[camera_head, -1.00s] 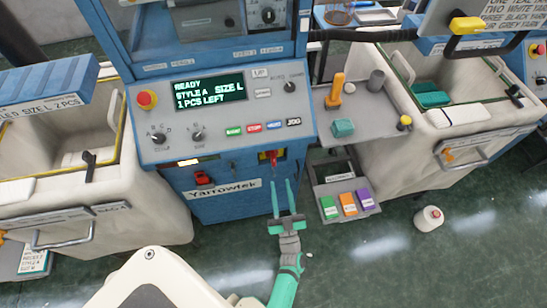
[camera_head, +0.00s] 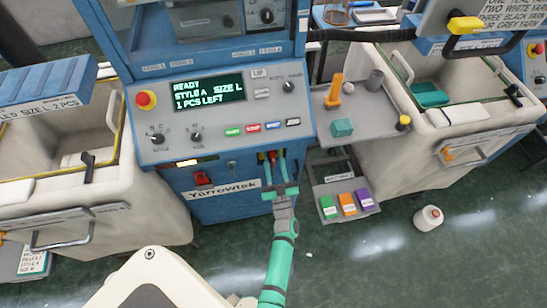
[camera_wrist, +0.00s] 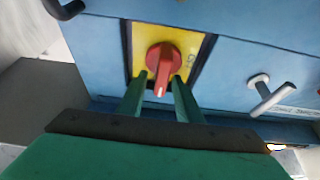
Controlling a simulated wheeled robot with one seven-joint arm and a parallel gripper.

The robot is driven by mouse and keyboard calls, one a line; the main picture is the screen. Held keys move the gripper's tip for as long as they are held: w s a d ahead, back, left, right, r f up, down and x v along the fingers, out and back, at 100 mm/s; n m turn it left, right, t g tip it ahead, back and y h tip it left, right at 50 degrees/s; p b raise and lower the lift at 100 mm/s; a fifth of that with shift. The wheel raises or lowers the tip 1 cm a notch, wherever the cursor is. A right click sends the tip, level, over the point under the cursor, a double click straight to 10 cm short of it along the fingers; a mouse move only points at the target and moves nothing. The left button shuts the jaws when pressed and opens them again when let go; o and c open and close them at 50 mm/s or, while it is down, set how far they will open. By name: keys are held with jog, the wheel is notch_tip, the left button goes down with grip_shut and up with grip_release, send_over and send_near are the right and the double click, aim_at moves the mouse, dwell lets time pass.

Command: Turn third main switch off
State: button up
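The red rotary main switch (camera_wrist: 162,62) sits on a yellow plate (camera_wrist: 198,47) on the blue front of the Yarrowtek machine. In the wrist view its grip bar points down, and a small mark on the plate to its right is too blurred to read. In the head view the switch (camera_head: 272,155) is partly hidden by my gripper. My gripper (camera_wrist: 161,82) is open. Its two green fingers stand one on each side of the switch's lower part, with gaps visible; I cannot tell whether either touches. The gripper also shows in the head view (camera_head: 273,158).
A display (camera_head: 210,91) reads READY, STYLE A, SIZE L, 1 PCS LEFT. A metal T-handle (camera_wrist: 268,93) is right of the switch in the wrist view. A red rocker (camera_head: 203,178) is left of my gripper. A shelf with coloured boxes (camera_head: 347,203) stands close on the right.

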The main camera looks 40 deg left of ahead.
grip_shut()
jog(key=shift+f, duration=0.15)
